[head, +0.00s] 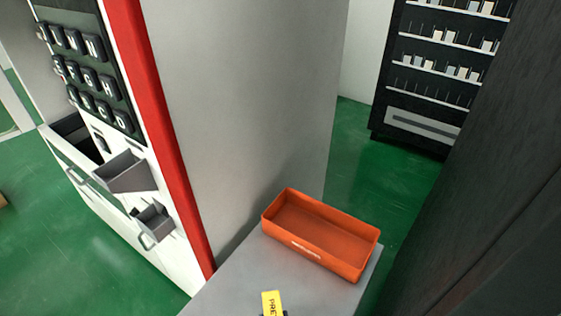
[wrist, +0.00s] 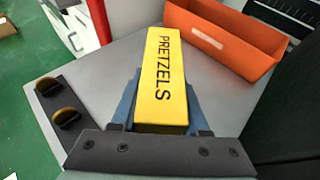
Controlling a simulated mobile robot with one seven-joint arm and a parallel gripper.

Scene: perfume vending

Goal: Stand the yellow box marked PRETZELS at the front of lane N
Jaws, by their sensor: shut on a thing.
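The yellow box marked PRETZELS (wrist: 163,75) fills the middle of the wrist view, its lettered face toward the camera. It also shows at the bottom edge of the head view (head: 271,302), partly cut off. My gripper (wrist: 160,108) is shut on it, with a blue finger on each side of the box. The box is over a grey counter top (head: 235,275); I cannot tell whether it touches it. No lane marked N can be made out; a letter keypad (head: 88,75) is on the red-edged white machine at left.
An orange bin (head: 322,262) stands on the counter, beyond the box; its inside looks empty. A grey wall-like side (head: 240,100) rises behind the counter. A dark shelved machine (head: 430,75) with small boxes stands at the back right. A dark panel (head: 480,190) closes off the right.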

